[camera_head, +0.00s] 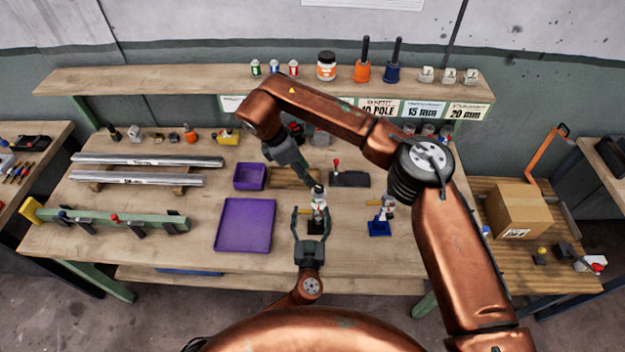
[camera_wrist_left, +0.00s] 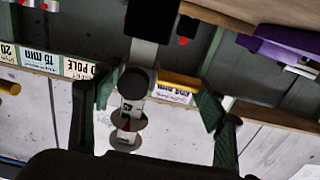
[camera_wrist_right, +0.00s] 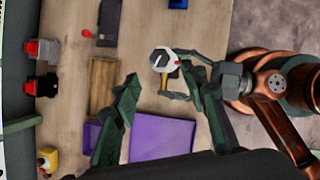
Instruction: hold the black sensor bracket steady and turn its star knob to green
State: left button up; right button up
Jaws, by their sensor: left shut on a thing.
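The black sensor bracket (camera_head: 319,205) stands upright near the front middle of the bench, with a white and dark body. My left gripper (camera_head: 310,222) is shut on it from the front. The left wrist view shows a bracket part with pale discs (camera_wrist_left: 128,110) and a yellow rod between the fingers. In the right wrist view the bracket's round white top (camera_wrist_right: 160,60) shows from above, with a dark mark on it. The knob's colour setting is too small to read. My right gripper (camera_wrist_right: 165,82) is open and empty above and behind the bracket; its fingers stand apart.
A similar bracket on a blue base (camera_head: 380,228) stands to the right. A purple tray (camera_head: 245,226) and a purple bin (camera_head: 249,177) lie to the left. A dark block with a red-topped lever (camera_head: 348,179) is behind. My right arm spans the bench's right side.

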jog(key=v, duration=0.3)
jog(key=shift+a+r, duration=0.1)
jog(key=shift+r, duration=0.2)
pick_arm(q)
jog(key=o, duration=1.6)
jog(key=shift+o, duration=0.2)
